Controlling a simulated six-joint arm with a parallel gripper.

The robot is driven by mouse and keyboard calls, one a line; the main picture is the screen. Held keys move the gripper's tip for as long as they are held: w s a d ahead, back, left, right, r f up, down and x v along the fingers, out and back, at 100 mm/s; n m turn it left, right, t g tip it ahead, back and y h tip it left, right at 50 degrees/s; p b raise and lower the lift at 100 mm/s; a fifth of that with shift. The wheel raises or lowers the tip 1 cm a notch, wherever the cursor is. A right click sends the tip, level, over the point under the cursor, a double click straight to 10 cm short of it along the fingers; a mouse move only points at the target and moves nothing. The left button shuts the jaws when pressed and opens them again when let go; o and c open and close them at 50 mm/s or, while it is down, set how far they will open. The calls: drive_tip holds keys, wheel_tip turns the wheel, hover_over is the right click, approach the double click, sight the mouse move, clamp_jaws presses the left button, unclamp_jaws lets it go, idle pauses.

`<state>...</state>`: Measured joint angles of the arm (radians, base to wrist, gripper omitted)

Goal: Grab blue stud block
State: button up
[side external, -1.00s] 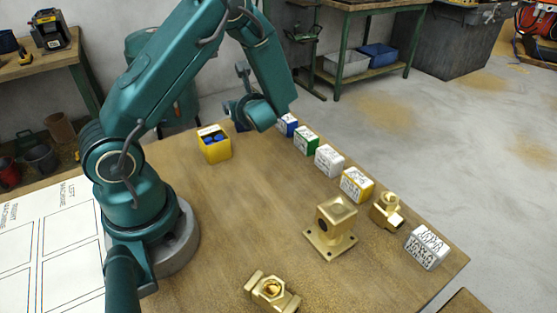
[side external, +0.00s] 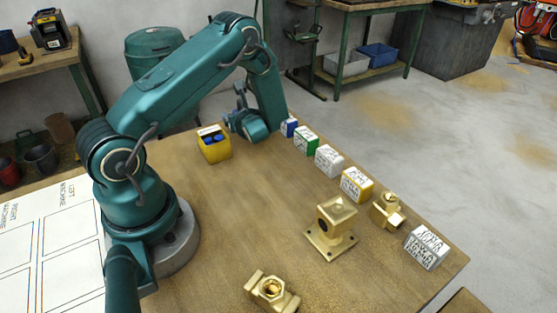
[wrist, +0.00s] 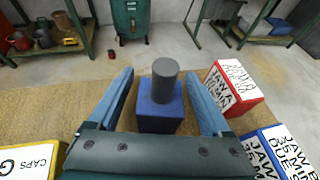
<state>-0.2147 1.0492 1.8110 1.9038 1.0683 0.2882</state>
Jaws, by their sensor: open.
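The blue stud block (wrist: 160,108) is a blue cube with a dark grey cylindrical stud (wrist: 165,78) upright on top. It stands on the table in the wrist view, between the two fingers of my gripper (wrist: 160,74). The fingers are open, one on each side, with a visible gap between each finger and the stud. I cannot tell how high the fingers are beside the block. In the side external view my gripper is low over the far end of the table, and the block is hidden behind it.
A yellow caps box (side external: 215,149) stands left of my gripper. A blue labelled box (side external: 289,127) is close on its right, then green (side external: 306,142), white (side external: 329,160) and yellow (side external: 356,184) boxes along the edge. A red box (wrist: 235,90) is close beside the right finger. Brass parts (side external: 332,228) stand nearer.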

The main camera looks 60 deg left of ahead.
clamp_jaws()
drive_tip(key=shift+r, duration=0.1)
idle(1.2)
